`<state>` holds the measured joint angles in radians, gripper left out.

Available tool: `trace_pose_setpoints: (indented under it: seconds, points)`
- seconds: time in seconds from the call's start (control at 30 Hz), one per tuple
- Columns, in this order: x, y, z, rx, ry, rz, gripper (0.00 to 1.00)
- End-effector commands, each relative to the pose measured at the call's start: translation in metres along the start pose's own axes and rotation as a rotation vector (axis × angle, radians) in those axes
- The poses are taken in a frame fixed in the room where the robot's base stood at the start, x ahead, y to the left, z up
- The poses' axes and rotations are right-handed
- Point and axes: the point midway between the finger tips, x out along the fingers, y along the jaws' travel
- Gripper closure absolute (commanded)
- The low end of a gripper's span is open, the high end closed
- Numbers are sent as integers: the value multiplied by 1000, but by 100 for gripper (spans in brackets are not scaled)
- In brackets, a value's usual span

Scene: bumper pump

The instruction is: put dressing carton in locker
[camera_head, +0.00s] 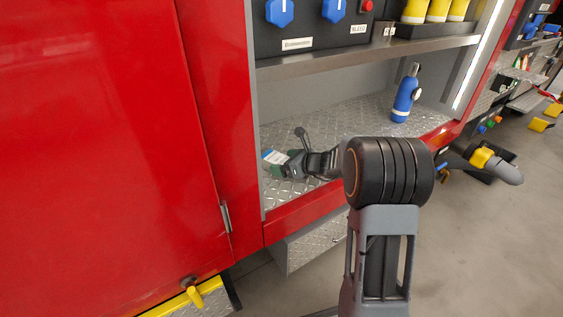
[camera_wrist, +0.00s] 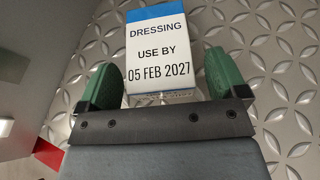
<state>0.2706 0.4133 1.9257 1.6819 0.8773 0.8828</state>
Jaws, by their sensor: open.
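The dressing carton (camera_wrist: 160,50) is white with a blue band and reads "DRESSING, USE BY 05 FEB 2027" in the wrist view. It rests on a diamond-plate metal shelf inside a red locker, and in the head view the carton (camera_head: 273,157) shows at the shelf's left end. My gripper (camera_wrist: 158,85) is open, with a green finger on either side of the carton's near end. Gaps show between the fingers and the carton. In the head view my gripper (camera_head: 289,168) partly covers the carton.
A blue bottle (camera_head: 403,98) stands on the same shelf (camera_head: 345,118) to the right. An upper shelf (camera_head: 370,49) with blue knobs and yellow cylinders is above. A red door (camera_head: 110,130) is on the left. The shelf between carton and bottle is clear.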

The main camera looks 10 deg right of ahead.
Motion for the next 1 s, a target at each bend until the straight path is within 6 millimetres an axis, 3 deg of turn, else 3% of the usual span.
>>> trace_pose_setpoints:
  seconds: [0.4, 0.67, 0.77, 0.83, 1.0]
  points:
    - [-80, 0, 3, 1, 0, -1, 9]
    - [-102, 8, 3, -38, 15, 20, 9]
    - [-104, 37, 7, -201, 77, 103, 9]
    - [-108, 70, 8, -400, 148, 203, 9]
    - [-134, 149, -5, -1036, 331, 514, 9]
